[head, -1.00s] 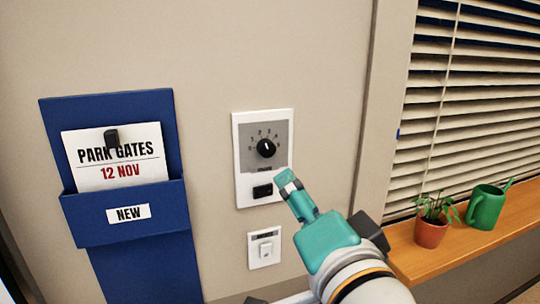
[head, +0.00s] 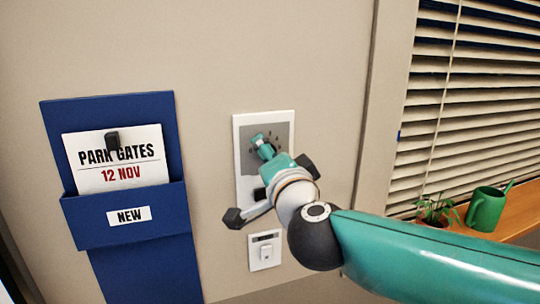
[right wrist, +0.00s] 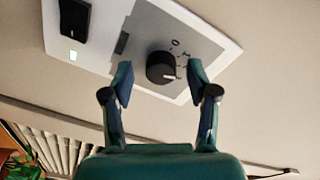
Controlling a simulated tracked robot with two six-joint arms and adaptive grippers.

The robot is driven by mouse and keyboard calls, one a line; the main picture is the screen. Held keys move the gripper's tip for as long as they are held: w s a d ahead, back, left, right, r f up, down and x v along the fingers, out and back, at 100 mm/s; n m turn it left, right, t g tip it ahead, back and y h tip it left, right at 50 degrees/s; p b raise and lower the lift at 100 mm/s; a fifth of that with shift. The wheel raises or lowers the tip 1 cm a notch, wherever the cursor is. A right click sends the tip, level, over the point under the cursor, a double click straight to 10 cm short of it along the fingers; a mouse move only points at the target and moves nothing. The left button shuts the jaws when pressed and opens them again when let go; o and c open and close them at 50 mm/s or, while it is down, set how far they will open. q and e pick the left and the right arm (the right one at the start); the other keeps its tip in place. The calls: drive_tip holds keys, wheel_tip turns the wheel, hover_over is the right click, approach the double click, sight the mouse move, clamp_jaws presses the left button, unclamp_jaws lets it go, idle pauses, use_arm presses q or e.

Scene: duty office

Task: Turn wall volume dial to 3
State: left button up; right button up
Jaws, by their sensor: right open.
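The wall volume dial is a black round knob (right wrist: 161,68) on a grey scale plate, in a white wall panel (head: 284,118). In the head view my right gripper (head: 259,141) is in front of the dial and hides it. In the right wrist view my right gripper (right wrist: 157,80) is open, with one finger on each side of the knob. The knob lies between the fingertips with gaps visible; contact cannot be told. Scale marks show beside the knob, but its setting is not clear. My left gripper is not in view.
A smaller switch plate (head: 265,251) is below. A blue wall pocket (head: 125,222) is at left. A plant (head: 434,210) and a green watering can (head: 487,208) stand on the sill at right.

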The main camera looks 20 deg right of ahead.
drive_tip(key=shift+w, duration=0.25)
clamp_jaws()
drive_tip(key=shift+m, duration=0.3)
drive_tip(key=shift+f+m+g, duration=0.1)
drive_tip(key=shift+m+g, duration=0.3)
drive_tip(key=shift+m, duration=2.7)
